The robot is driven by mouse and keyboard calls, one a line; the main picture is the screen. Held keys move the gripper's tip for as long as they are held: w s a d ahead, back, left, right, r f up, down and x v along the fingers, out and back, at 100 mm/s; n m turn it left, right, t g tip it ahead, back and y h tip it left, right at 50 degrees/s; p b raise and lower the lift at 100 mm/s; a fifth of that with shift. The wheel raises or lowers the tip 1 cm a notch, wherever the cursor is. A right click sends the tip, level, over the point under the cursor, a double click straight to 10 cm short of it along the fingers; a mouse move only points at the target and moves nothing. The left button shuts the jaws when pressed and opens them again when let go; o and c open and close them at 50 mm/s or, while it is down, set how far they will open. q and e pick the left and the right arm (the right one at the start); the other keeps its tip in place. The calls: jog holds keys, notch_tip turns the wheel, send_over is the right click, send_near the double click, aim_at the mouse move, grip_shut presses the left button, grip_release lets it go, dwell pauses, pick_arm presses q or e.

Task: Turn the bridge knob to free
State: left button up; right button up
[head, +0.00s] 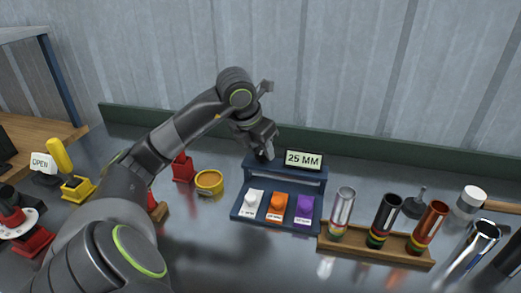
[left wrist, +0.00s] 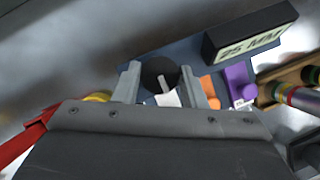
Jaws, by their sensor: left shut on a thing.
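The bridge (head: 278,168) is a dark blue stand on the metal bench, with a display (head: 304,160) reading 25 MM. It also shows in the left wrist view (left wrist: 192,58). My left gripper (head: 263,152) reaches down onto the left part of the bridge's upper shelf. In the left wrist view its two grey fingers stand on either side of a round dark knob (left wrist: 158,72) with a pale pointer mark, and it is shut on the knob. In the head view the gripper mostly hides the knob. The knob's labels cannot be read. My right gripper is out of view.
White (head: 250,201), orange (head: 278,203) and purple (head: 303,208) pieces sit on the bridge's lower tray. A wooden rack (head: 375,248) with several metal tubes stands right of it. A yellow ring (head: 209,182) and red blocks (head: 182,168) lie left, near my left arm.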

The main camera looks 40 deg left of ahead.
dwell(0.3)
pick_arm(q)
jog(key=o, duration=1)
jog(key=v, duration=1.7)
jog(key=shift+r, duration=0.25)
